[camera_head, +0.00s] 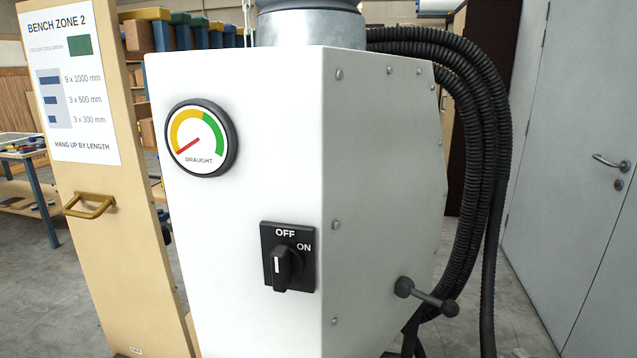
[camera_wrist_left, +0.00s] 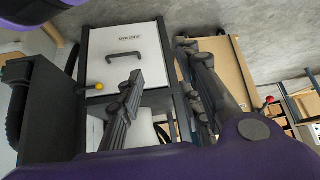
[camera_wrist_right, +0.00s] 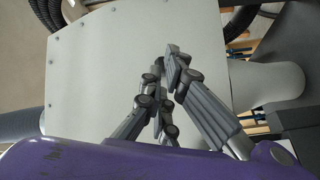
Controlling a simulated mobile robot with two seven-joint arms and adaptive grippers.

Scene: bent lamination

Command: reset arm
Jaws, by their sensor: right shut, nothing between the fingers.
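Neither gripper shows in the head view. My right gripper (camera_wrist_right: 163,68) appears in the right wrist view, its fingers shut and empty in front of a pale cabinet panel with bolts along its edge. My left gripper (camera_wrist_left: 165,62) appears in the left wrist view, its fingers apart with nothing between them. Behind them is a white panel (camera_wrist_left: 140,50) with a dark handle.
A wooden board (camera_head: 100,240) with a bench sign and brass handle stands left of the cabinet. Black hoses (camera_head: 480,140) hang down its right side, near a lever (camera_head: 426,297). A grey door (camera_head: 575,150) is at the right, with bare floor before it.

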